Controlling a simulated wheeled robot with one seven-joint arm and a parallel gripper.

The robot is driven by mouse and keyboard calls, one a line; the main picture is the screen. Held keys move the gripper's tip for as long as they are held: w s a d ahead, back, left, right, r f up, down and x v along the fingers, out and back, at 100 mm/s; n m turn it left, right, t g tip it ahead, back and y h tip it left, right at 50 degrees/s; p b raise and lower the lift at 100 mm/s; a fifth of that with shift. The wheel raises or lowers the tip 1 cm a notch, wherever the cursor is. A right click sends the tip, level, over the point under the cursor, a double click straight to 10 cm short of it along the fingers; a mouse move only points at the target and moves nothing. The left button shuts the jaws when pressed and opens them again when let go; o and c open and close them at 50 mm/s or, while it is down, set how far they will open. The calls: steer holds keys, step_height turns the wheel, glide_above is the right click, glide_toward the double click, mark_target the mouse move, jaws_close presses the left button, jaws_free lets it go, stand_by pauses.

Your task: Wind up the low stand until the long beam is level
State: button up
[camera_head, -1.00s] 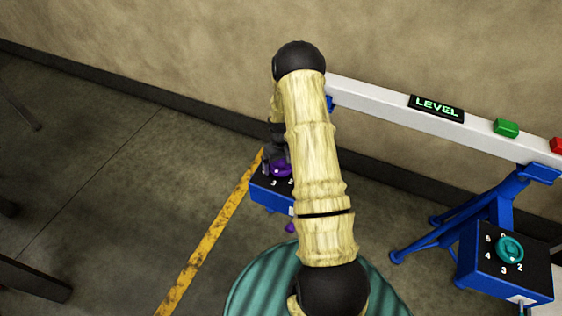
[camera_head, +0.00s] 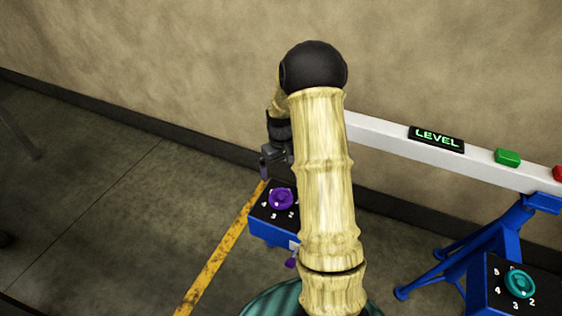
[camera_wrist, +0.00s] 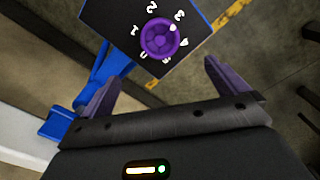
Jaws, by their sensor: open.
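The long white beam (camera_head: 400,139) runs along the wall and carries a black display that reads LEVEL in green (camera_head: 436,139). A blue stand box with a purple dial (camera_head: 281,199) is under the beam's left part; the dial also shows in the wrist view (camera_wrist: 160,38), its white mark near the 3. A second blue stand with a teal dial (camera_head: 519,284) is at the right. My gripper (camera_head: 266,160) is open and empty, above and apart from the purple dial. In the wrist view its purple fingers (camera_wrist: 158,82) are spread, with the dial beyond them.
A green block (camera_head: 508,157) and a red block (camera_head: 558,173) sit on the beam. Blue stand legs (camera_head: 440,268) spread across the floor. A yellow floor line (camera_head: 222,254) runs left of the purple-dial box. Floor at the left is mostly clear.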

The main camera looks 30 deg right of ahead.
steer(key=shift+r, duration=1.55)
steer(key=s+a+r+t, duration=0.1)
steer(key=s+a+r, duration=0.2)
steer(key=s+a, duration=0.2)
steer(key=s+a+r, duration=0.3)
steer(key=s+a, duration=0.2)
steer(key=s, duration=0.2)
steer(key=s+a+r+t+p, duration=0.1)
steer(key=s+a+r, duration=0.2)
steer(key=s+a, duration=0.2)
steer(key=shift+s+a+r+m+t, duration=0.15)
steer(key=shift+s+a+m+t, duration=0.2)
steer(key=shift+s, duration=0.55)
steer(key=shift+d, duration=0.1)
